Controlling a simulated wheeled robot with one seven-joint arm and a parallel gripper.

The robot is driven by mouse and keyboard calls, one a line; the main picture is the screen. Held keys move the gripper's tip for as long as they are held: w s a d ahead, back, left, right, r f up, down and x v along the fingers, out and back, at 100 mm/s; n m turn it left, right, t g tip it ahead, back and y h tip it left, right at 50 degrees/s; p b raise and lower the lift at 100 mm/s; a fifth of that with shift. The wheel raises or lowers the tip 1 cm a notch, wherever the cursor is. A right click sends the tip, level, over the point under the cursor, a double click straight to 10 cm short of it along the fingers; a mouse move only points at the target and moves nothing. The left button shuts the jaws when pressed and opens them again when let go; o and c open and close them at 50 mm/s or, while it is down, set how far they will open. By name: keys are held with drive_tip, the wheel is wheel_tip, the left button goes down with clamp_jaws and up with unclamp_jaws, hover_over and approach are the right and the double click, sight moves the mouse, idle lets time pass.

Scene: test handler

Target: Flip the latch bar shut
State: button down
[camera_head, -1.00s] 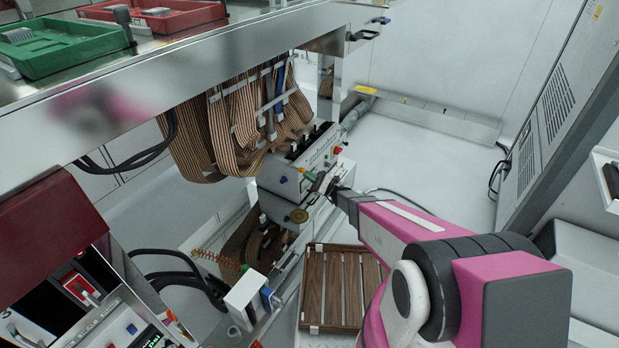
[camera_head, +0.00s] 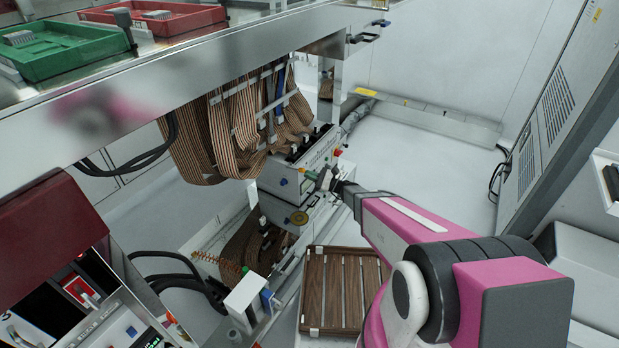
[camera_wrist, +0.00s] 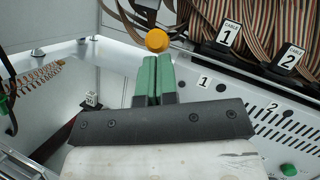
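My gripper (camera_wrist: 153,78) shows two green fingers close together, shut, with only a thin dark line between them and nothing visibly held. An orange round knob (camera_wrist: 157,40) is just beyond the fingertips in the wrist view; I cannot tell if they touch. A dark bar (camera_wrist: 130,24) slants behind the knob near the top, and seems to be the latch bar; its exact position is unclear. In the head view my gripper (camera_head: 311,175) is at the front face of the white test unit (camera_head: 282,190), where the bar is too small to make out.
Striped ribbon cables (camera_head: 235,125) hang above the unit, and plugs labelled CABLE 1 (camera_wrist: 228,36) and CABLE 2 (camera_wrist: 288,58) sit along its top. A slatted wooden tray (camera_head: 345,290) lies below my arm. A grey cabinet (camera_head: 560,105) stands at right. Floor beyond the arm is clear.

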drive_tip(key=w+a+r+m+g+h, duration=0.2)
drive_tip(key=a+r+h, duration=0.5)
drive_tip(key=r+h, duration=0.4)
drive_tip(key=shift+w+m+g+h, duration=0.3)
drive_tip(key=shift+w+m+h, duration=0.1)
drive_tip(key=shift+w+m, duration=0.4)
drive_tip(key=shift+a, duration=0.1)
idle(0.5)
drive_tip(key=d+f+v, duration=0.1)
drive_tip(key=v, duration=1.2)
drive_tip(key=shift+w+f, duration=0.15)
drive_tip(key=shift+w, duration=0.05)
